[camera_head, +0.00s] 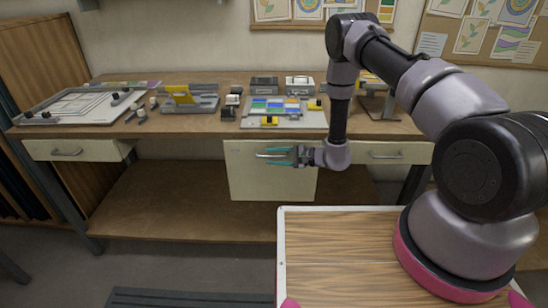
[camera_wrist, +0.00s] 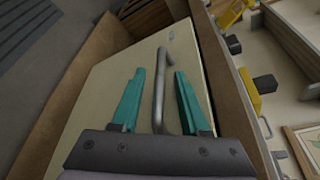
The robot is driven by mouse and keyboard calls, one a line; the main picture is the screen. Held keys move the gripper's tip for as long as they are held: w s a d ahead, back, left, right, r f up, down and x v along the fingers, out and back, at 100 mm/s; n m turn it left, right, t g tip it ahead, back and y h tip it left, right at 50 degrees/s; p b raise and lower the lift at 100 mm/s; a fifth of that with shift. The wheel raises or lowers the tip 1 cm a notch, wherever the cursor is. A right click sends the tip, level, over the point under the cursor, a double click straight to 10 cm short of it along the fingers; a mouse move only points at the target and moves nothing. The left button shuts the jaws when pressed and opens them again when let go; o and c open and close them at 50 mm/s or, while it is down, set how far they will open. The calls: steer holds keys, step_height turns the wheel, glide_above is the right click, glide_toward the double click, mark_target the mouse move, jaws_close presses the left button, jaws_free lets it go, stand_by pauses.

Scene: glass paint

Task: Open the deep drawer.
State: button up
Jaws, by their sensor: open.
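The deep drawer (camera_head: 272,182) has a tall cream front under the middle of the workbench. Its grey bar handle (camera_head: 262,155) is near the top of that front. My gripper (camera_head: 280,156) is at the handle, with its teal fingers open. In the wrist view, the handle (camera_wrist: 160,90) lies between the two spread fingers of my gripper (camera_wrist: 160,76), with gaps visible on both sides. The cream drawer front (camera_wrist: 110,85) fills the area behind the fingers. I cannot tell whether the drawer is slightly out.
Shallow drawers sit at the left (camera_head: 75,151) and right (camera_head: 385,154) of the bench. The workbench top (camera_head: 215,125) carries trays, blocks and tools. A lower shelf (camera_head: 190,205) is bare. My wooden-topped base is in front, with floor to the left.

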jaws_close()
stand_by(1.4)
